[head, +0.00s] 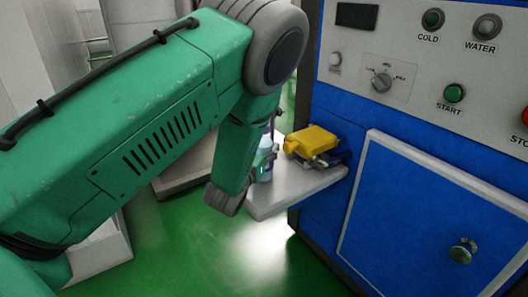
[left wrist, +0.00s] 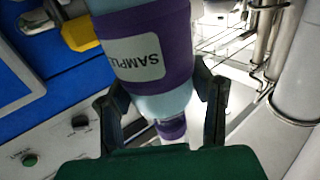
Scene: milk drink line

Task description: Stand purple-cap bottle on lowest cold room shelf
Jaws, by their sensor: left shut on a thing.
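The bottle (left wrist: 150,52) has a pale blue body, a purple label reading SAMPL and a purple cap (left wrist: 171,128). My left gripper (left wrist: 160,88) is shut on it, with a dark finger on each side in the left wrist view. In the head view a small part of the bottle (head: 265,163) shows beside my green arm, by the edge of a white ledge. My arm covers the rest, and I cannot tell if it touches the ledge. I cannot identify the lowest cold room shelf in either view. My right gripper is not in view.
The white ledge (head: 290,192) juts from a blue machine (head: 440,190) with knobs and buttons. A yellow object (head: 312,139) lies on the ledge. A wire rack (left wrist: 228,40) and metal pipes (left wrist: 285,50) show in the left wrist view. Green floor (head: 200,255) is clear below.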

